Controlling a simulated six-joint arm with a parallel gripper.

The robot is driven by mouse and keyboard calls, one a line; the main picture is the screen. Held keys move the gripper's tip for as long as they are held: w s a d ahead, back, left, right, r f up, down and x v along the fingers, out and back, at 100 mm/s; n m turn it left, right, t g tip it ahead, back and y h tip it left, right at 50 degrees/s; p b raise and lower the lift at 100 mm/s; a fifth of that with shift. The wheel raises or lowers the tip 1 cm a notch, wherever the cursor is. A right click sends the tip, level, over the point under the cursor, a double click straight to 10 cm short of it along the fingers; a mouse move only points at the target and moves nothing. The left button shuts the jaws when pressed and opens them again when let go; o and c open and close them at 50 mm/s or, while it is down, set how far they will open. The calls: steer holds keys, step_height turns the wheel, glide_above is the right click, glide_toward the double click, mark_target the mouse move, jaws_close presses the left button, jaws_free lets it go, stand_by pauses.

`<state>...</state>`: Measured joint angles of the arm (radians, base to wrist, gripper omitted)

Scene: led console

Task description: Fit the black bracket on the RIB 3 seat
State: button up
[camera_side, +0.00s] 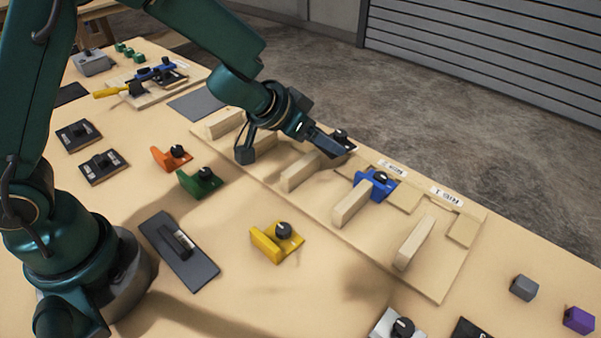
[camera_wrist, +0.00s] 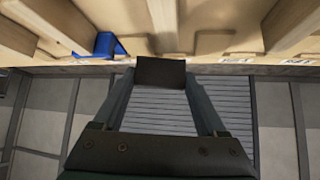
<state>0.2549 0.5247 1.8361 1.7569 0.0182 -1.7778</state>
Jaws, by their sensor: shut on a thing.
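My gripper (camera_side: 330,146) is shut on the black bracket (camera_side: 349,142), whose dark knob shows just beyond the fingers. In the wrist view the bracket (camera_wrist: 160,72) is a dark block between the two fingertips. It is over the far edge of the wooden ribbed board (camera_side: 375,243), near a rib (camera_side: 300,172) to the left of the blue bracket (camera_side: 375,187). The RIB 3 seat and its label cannot be made out; my gripper and the bracket cover that area. I cannot tell whether the bracket touches the board.
The blue bracket sits by the second label (camera_side: 393,168); a bare pale seat (camera_side: 463,231) is at the board's right. Orange (camera_side: 172,157), green (camera_side: 200,182) and yellow (camera_side: 277,242) brackets lie in front. Upright ribs (camera_side: 414,243) flank the seats. Grey and purple (camera_side: 579,320) blocks stand far right.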

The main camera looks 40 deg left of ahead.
mark_target(316, 152)
steer(key=shift+w+a+f+n+y, duration=0.1)
steer(key=shift+a+f+n+y, duration=0.2)
steer(key=shift+n+y, duration=0.3)
steer(key=shift+w+a+f+n+y, duration=0.15)
steer(key=shift+f+n+y, duration=0.25)
steer(key=shift+n, duration=0.3)
steer(key=shift+s+f, duration=0.1)
steer(key=shift+f, duration=1.25)
steer(key=o, duration=1.6)
steer(key=shift+f, duration=0.15)
steer(key=shift+c, duration=0.2)
